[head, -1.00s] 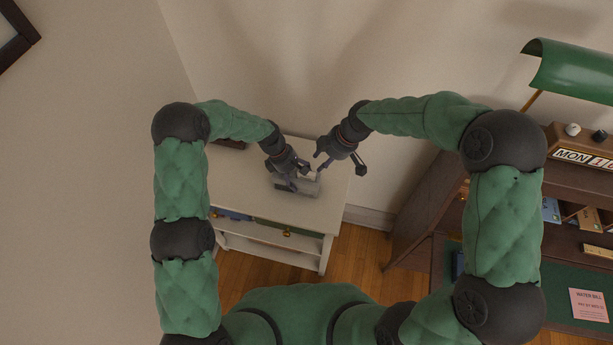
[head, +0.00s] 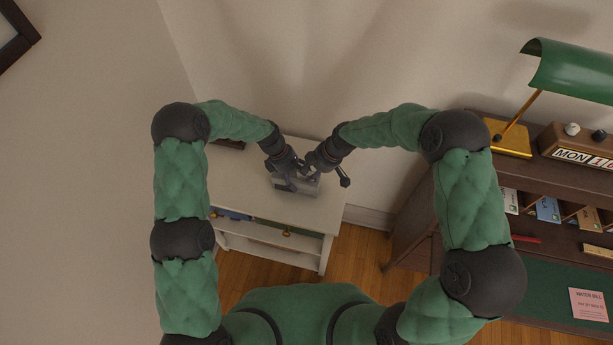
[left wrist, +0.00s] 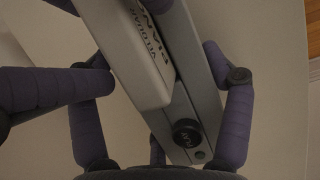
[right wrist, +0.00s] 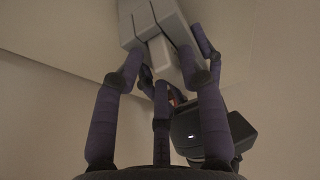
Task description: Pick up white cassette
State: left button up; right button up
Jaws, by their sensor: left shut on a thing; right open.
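My left gripper (head: 289,182) is shut on this device, with fingers on both sides. In the right wrist view, a small pale piece (right wrist: 159,52) shows at the end of the grey blocks; it may be the white cassette, but I cannot tell for sure. My right gripper (head: 316,174) is open close beside my left one, its fingers near that pale piece.
A dark object (head: 229,144) lies at the cabinet's back left. A wall rises close behind the cabinet. At right stands a dark desk with a green lamp (head: 572,72) and a calendar block (head: 580,148). My two grippers are very close together.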

pick_arm(q)
jog(key=shift+s+f, duration=0.1)
jog(key=shift+s, duration=0.1)
pick_arm(e)
jog(key=shift+s+a+f, duration=0.15)
jog(key=shift+s+f, duration=0.2)
grip_shut()
